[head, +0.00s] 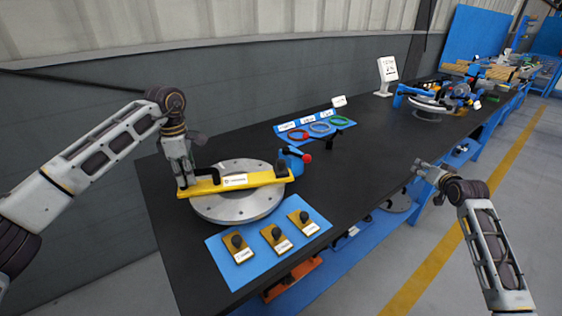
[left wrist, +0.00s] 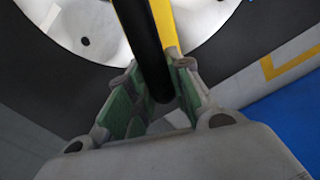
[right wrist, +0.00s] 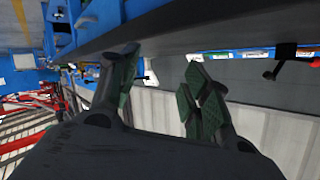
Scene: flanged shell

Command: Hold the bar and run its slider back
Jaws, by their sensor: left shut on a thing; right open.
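The yellow bar (head: 243,181) lies across the round grey flanged disc (head: 240,205), and it also shows in the left wrist view (left wrist: 165,22). A dark block, which looks like the slider (head: 282,168), sits at the bar's right end. My left gripper (head: 184,184) is at the bar's left end, with its fingers (left wrist: 155,80) closed around a black round handle (left wrist: 146,50) on the bar. My right gripper (head: 420,168) is open and empty, off to the right past the table's edge. Its spread fingers (right wrist: 160,80) show in the right wrist view.
A blue piece with a red knob (head: 307,158) stands just right of the bar's end. A blue mat (head: 232,273) with several yellow knobbed plates lies in front. Coloured rings (head: 320,127) lie behind. The black table top (head: 375,165) is clear to the right.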

